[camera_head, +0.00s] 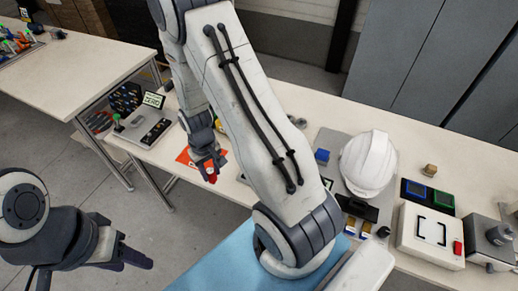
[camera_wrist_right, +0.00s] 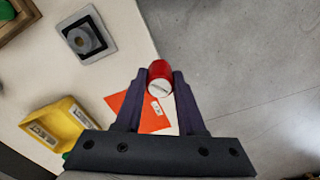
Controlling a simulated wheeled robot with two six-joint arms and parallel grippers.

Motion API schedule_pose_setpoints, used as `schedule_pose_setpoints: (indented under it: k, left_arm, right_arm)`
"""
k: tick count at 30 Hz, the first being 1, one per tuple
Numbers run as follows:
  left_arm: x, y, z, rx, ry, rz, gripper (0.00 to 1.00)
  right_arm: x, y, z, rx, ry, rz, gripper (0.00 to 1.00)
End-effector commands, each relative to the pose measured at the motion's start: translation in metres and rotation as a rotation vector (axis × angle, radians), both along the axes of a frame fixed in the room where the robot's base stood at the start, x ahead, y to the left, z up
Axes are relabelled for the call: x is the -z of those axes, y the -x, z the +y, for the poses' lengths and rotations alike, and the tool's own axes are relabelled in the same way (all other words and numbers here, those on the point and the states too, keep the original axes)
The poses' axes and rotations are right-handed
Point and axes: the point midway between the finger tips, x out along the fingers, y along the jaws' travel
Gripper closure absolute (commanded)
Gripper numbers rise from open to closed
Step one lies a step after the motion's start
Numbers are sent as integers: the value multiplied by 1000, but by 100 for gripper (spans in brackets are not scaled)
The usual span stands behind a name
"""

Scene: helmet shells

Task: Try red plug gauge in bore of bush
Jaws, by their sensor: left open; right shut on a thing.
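My right gripper (camera_wrist_right: 160,85) is shut on the red plug gauge (camera_wrist_right: 160,72), which has a pale slotted end face in the right wrist view. In the head view the red gauge (camera_head: 212,178) shows small at the tip of my right gripper (camera_head: 210,170), above the table's front edge. A grey round bush (camera_wrist_right: 84,39), with its bore facing up, sits on a dark square pad with a pale border at the upper left of the wrist view, apart from the gauge. I cannot make it out in the head view. My left gripper (camera_head: 140,262) is open and empty, low at the left, away from the table.
An orange-red card (camera_wrist_right: 125,106) with a white label lies on the table below my right gripper. A yellow bin (camera_wrist_right: 58,128) and a wooden tray (camera_wrist_right: 14,18) stand nearby. A white helmet (camera_head: 368,163) and a blue mat (camera_head: 225,262) are also in the head view.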

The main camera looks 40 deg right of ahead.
Motion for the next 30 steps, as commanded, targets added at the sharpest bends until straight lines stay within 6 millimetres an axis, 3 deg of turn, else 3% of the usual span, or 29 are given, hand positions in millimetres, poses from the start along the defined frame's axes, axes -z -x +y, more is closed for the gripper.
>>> schedule_pose_setpoints:
  k: [6,12,17,30]
  left_arm:
    - [-42,0,0,2,1,-2,50]
    - [-61,0,0,3,1,-1,50]
    - [-62,0,0,3,1,-1,50]
    - [-34,0,0,-2,1,-1,50]
  right_arm:
    - [-17,2,-73,315,1,3,100]
    - [-19,20,-131,558,2,4,100]
    - [-14,25,-145,621,2,2,100]
    - [19,26,-145,622,2,3,100]
